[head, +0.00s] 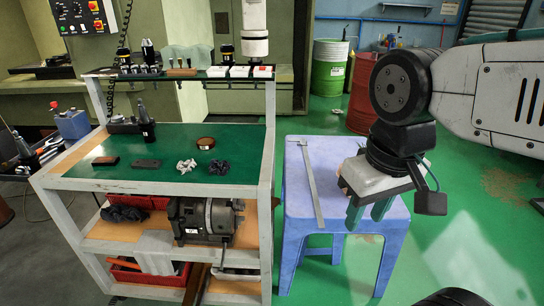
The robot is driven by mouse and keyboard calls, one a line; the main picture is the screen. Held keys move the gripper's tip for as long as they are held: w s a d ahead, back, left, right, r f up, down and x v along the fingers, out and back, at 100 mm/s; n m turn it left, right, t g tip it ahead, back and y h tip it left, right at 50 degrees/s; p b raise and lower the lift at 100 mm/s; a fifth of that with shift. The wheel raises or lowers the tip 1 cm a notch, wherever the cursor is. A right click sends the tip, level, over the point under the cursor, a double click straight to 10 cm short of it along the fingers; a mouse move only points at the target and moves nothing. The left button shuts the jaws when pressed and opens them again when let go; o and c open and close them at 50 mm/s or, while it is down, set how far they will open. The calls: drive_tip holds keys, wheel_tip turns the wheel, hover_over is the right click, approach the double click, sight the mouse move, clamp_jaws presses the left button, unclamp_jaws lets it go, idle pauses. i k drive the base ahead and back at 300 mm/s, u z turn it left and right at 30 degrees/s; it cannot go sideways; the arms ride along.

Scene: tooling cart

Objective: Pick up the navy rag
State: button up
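A small dark crumpled rag (219,167) lies on the green top of the cart (240,140), near its front right. It looks dark grey to navy; the exact shade is hard to tell. A pale grey-white crumpled rag (186,166) lies just left of it, apart from it. My gripper (368,214) points down over the blue stool at the right, well away from the dark rag. Its two teal fingers are apart, and I see nothing between them.
A dark block (146,163), a brown block (105,161) and a round brown ring (206,143) share the cart top. A raised shelf (190,73) runs along its back. A long metal rule (312,185) lies on the blue stool (298,205). Green and red drums stand behind.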

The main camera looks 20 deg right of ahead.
sight(215, 165)
drive_tip(key=z, duration=0.1)
drive_tip(key=i, duration=1)
